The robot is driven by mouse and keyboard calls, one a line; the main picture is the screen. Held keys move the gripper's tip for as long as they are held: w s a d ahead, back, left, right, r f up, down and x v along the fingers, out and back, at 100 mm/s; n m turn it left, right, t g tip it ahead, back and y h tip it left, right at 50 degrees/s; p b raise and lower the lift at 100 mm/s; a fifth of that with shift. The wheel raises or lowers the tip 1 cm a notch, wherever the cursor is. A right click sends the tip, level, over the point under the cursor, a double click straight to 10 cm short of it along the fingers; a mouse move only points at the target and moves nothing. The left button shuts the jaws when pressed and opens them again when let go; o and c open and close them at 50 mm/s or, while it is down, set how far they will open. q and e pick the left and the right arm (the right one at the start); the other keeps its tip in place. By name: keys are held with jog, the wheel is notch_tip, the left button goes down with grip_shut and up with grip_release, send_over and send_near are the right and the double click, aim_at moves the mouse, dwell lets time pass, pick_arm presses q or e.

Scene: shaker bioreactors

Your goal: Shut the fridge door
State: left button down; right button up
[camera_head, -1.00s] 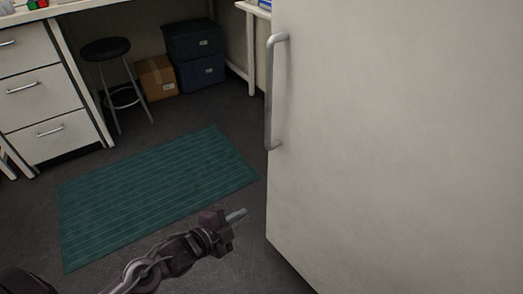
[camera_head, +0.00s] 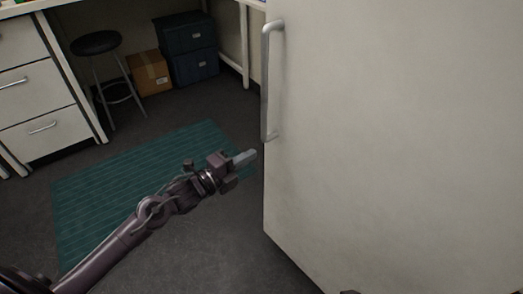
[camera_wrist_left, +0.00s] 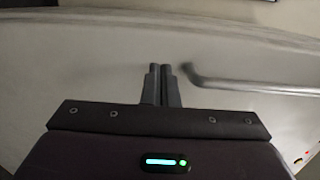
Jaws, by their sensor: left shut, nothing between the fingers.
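The white fridge door (camera_head: 390,140) fills the right side of the head view. Its grey bar handle (camera_head: 266,82) runs vertically near the door's left edge. My left gripper (camera_head: 252,155) is shut and empty, with its fingertips just left of the door edge, a little below the handle's lower end. In the left wrist view the shut fingers (camera_wrist_left: 160,72) point at the pale door surface (camera_wrist_left: 100,60), beside the end of the handle (camera_wrist_left: 250,86). I cannot tell whether the fingertips touch the door. My right gripper is not clearly visible; the fridge's inside is hidden.
A green mat (camera_head: 150,180) lies on the dark floor. A stool (camera_head: 98,45), a cardboard box (camera_head: 150,74) and stacked dark blue boxes (camera_head: 190,50) stand at the back. A white drawer unit (camera_head: 40,100) is at the left. The floor left of the door is open.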

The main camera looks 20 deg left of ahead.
aim_at(270, 143)
pick_arm(q)
jog(key=x, duration=0.4)
jog(key=shift+w+b, duration=0.1)
jog(key=shift+b, duration=0.2)
jog(key=shift+w+d, duration=0.35)
jog(key=shift+w, duration=0.1)
pick_arm(e)
jog(key=shift+w+a+r+t+y, duration=0.15)
jog(key=shift+w+a+t+y, duration=0.2)
jog(key=shift+a, duration=0.25)
jog(key=shift+s, duration=0.2)
